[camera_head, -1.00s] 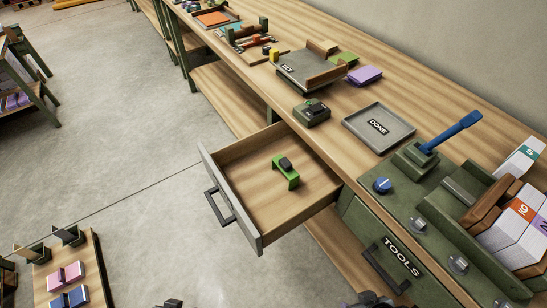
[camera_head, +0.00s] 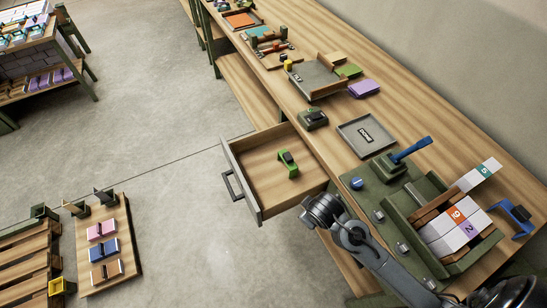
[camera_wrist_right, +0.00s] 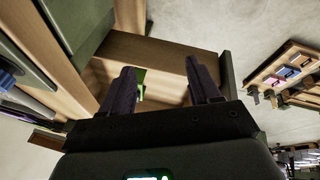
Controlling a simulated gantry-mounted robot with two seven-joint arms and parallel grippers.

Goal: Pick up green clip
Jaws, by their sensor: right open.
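The green clip (camera_head: 287,169), with a dark top part, lies on the floor of the open wooden drawer (camera_head: 258,182). My right gripper (camera_head: 318,217) is beside the drawer's near right corner, apart from the clip. In the right wrist view my right gripper (camera_wrist_right: 163,84) is open, its two dark fingers spread with nothing held between them. A green sliver of the clip (camera_wrist_right: 141,84) shows beside the left finger, which hides most of it. My left gripper is in no view.
The drawer's front panel and handle (camera_head: 232,185) stick out over the floor. A green machine with a blue lever (camera_head: 408,150) and the grey DONE tray (camera_head: 375,148) stand on the workbench. A small dark green device (camera_head: 313,119) sits at the bench edge above the drawer.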

